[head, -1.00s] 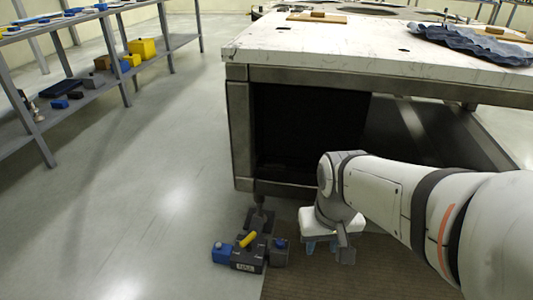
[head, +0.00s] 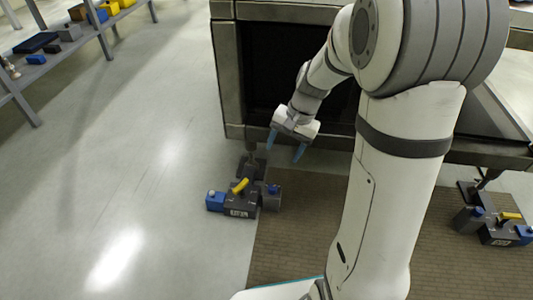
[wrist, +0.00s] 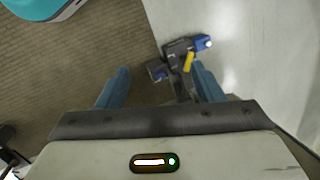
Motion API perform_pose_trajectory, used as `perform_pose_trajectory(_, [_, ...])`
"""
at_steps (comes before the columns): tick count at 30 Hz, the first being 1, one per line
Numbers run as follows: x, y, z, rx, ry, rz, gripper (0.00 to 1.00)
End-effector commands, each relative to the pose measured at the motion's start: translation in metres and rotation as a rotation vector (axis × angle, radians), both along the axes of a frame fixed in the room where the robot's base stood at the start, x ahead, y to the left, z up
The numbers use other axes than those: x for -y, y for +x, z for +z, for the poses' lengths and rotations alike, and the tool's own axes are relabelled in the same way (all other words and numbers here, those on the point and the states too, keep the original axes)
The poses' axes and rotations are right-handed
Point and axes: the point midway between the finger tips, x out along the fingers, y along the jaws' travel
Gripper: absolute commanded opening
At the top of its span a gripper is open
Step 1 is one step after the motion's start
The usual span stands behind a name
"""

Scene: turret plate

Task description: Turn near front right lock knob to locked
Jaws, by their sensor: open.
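A dark grey lock unit (head: 242,199) stands on the floor below the table corner, at the edge of the brown mat. It has a yellow handle (head: 240,186), a blue block (head: 215,201) on its left and a small blue knob (head: 273,189) on its right. A similar unit (head: 496,232) stands at the right; I cannot tell which one bears the named knob. My gripper (head: 285,147) is open and empty, with blue fingers pointing down, above and right of the left unit. In the wrist view the unit (wrist: 178,50) shows beyond the gap between the fingers, apart from them.
The table's dark metal frame (head: 229,75) rises just behind the left lock unit. The brown mat (head: 300,225) covers the floor to the right. A grey shelf (head: 95,35) with coloured blocks stands at upper left. The floor between is clear.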

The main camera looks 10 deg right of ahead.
Motion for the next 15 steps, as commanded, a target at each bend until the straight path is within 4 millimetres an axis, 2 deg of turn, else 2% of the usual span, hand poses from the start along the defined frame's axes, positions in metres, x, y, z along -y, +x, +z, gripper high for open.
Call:
perform_pose_trajectory(1, [0.002,0.019,-0.020,-0.030,0.032,-0.060,0.61])
perform_pose_trajectory(6, [0.008,0.077,-0.078,-0.111,0.138,-0.277,0.61])
perform_pose_trajectory(11, [0.018,0.123,-0.142,-0.187,0.234,-0.487,0.61])
perform_pose_trajectory(15, [0.029,0.155,-0.205,-0.254,0.315,-0.671,0.61])
